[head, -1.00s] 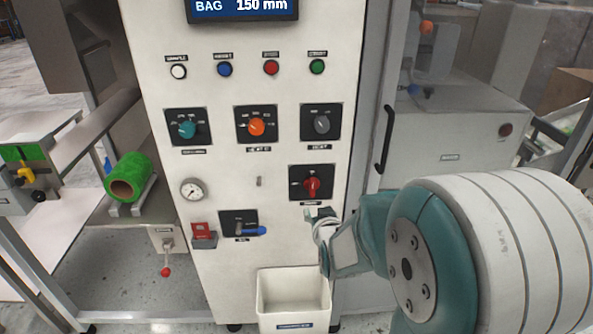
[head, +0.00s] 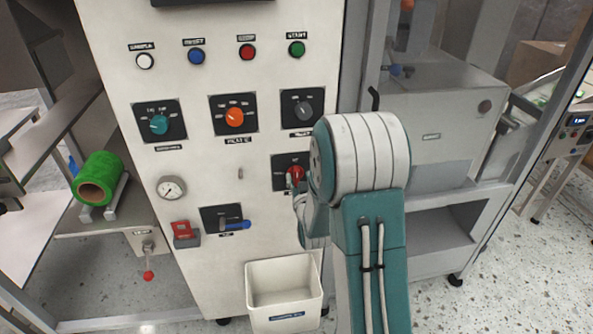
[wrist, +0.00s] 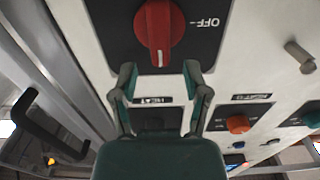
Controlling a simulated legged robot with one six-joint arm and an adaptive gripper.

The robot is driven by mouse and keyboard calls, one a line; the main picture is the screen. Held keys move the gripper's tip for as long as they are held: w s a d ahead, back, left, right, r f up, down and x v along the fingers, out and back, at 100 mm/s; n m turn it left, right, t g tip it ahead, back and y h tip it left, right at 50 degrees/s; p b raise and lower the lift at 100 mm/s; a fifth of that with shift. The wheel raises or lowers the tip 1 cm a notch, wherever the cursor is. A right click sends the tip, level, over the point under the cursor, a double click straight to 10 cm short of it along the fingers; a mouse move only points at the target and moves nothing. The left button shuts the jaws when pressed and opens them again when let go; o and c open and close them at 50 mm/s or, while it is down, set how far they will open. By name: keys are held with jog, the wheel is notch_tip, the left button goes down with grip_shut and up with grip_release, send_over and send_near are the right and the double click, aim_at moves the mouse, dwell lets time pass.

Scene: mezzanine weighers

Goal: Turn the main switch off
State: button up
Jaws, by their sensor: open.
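The main switch is a red rotary knob (head: 295,176) on a dark square plate, low on the right of the white panel. In the wrist view the knob (wrist: 158,25) is at the top centre. Its white mark points down in the picture, while the upside-down OFF label is to its right. My gripper (wrist: 160,76) is open and empty in the wrist view. Its fingertips are just below the knob in the picture, one to each side, not around it. In the head view my arm covers most of the gripper and the plate's right part.
An orange knob (head: 235,117), a teal knob (head: 159,125) and a grey knob (head: 303,110) sit above. A blue-handled switch (head: 235,225) and red block (head: 182,230) are lower left. A white bin (head: 284,283) is below. A black door handle (wrist: 48,124) stands beside the panel.

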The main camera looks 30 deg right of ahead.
aim_at(297, 173)
jog(key=shift+x, duration=1.7)
grip_shut()
jog(key=shift+s, duration=0.1)
